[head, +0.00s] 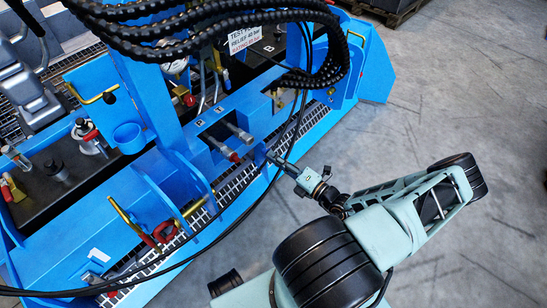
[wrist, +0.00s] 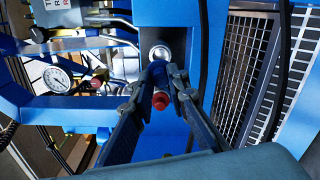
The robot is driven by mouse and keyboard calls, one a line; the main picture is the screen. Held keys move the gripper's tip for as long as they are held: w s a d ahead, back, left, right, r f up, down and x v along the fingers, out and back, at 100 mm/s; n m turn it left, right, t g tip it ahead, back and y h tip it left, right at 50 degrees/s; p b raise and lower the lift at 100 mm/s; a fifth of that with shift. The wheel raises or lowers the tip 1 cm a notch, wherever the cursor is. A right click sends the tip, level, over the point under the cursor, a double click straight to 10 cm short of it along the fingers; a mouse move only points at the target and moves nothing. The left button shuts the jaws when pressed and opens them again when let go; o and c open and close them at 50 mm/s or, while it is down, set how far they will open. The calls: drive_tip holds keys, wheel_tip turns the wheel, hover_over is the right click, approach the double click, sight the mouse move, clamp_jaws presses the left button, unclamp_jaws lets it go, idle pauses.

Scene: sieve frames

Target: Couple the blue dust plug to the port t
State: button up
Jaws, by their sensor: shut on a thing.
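In the head view, two silver couplings stick out of the blue panel below the letters P and T. The one under P ends in a red tip (head: 233,156). Port T (head: 243,135) is the right one, with a bare silver end. My gripper (head: 270,154) is to the right of both, its fingers pointing toward the panel. In the wrist view, its fingertips (wrist: 163,82) close on the blue dust plug (wrist: 157,72). A round silver port end (wrist: 159,52) shows just beyond the plug. Whether they touch I cannot tell. A red tip (wrist: 160,100) shows between the fingers.
Black hoses (head: 240,40) arch over the blue machine, and thin black lines hang close to my gripper. A pressure gauge (wrist: 57,80) is at left in the wrist view, a mesh grating (wrist: 243,65) at right. Open concrete floor (head: 450,100) lies at right.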

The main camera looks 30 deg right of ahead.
drive_tip(key=shift+x, duration=2.4)
drive_tip(key=shift+w, duration=0.25)
drive_tip(key=shift+x, duration=1)
drive_tip(key=o, duration=0.8)
drive_tip(key=shift+o, duration=0.2)
approach(264, 150)
drive_tip(key=shift+w+d+f, duration=0.15)
drive_tip(key=shift+w+f, duration=0.05)
drive_tip(key=shift+f, duration=0.3)
